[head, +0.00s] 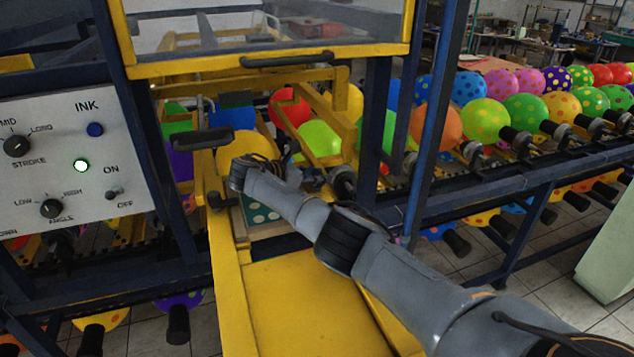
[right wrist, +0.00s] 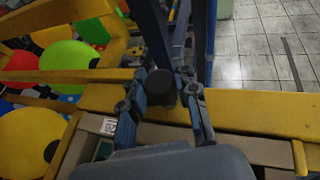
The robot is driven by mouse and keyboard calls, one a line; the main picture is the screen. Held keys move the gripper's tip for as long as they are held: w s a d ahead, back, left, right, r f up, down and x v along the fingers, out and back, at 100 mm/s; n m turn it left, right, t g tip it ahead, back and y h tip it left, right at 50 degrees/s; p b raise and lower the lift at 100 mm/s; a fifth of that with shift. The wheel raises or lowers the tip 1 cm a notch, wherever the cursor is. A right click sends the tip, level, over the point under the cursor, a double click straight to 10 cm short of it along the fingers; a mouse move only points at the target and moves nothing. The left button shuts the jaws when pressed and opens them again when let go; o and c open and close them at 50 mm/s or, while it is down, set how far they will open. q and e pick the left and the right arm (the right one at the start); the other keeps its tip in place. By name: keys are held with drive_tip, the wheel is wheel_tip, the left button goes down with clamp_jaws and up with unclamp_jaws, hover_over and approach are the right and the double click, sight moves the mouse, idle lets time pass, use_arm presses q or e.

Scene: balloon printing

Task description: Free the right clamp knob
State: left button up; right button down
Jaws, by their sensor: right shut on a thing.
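The right clamp knob (right wrist: 161,87) is a dark, round knob on the yellow frame bar (right wrist: 255,112) of the printing machine. In the right wrist view my right gripper (right wrist: 162,82) has one finger on each side of this knob and is shut on it. In the head view my right arm reaches in from the lower right, and its gripper (head: 312,178) is small and partly hidden among the machine parts. Another dark knob (head: 215,201) sits on the left side of the yellow frame. A green plate with white dots (head: 262,212) lies between, partly covered by my arm. My left gripper is not in view.
A grey control panel (head: 72,160) with dials and a lit green button stands at the left. Dark blue posts (head: 377,120) rise close beside the gripper. Rows of coloured balloons (head: 486,119) run along the conveyor behind and to the right. Open tiled floor (right wrist: 262,55) lies beyond the frame.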

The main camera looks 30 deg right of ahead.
idle(0.3)
drive_tip(key=c, duration=1)
unclamp_jaws()
drive_tip(key=shift+d, duration=0.1)
drive_tip(key=v, duration=1.2)
drive_tip(key=shift+w, duration=0.1)
drive_tip(key=shift+f, duration=0.1)
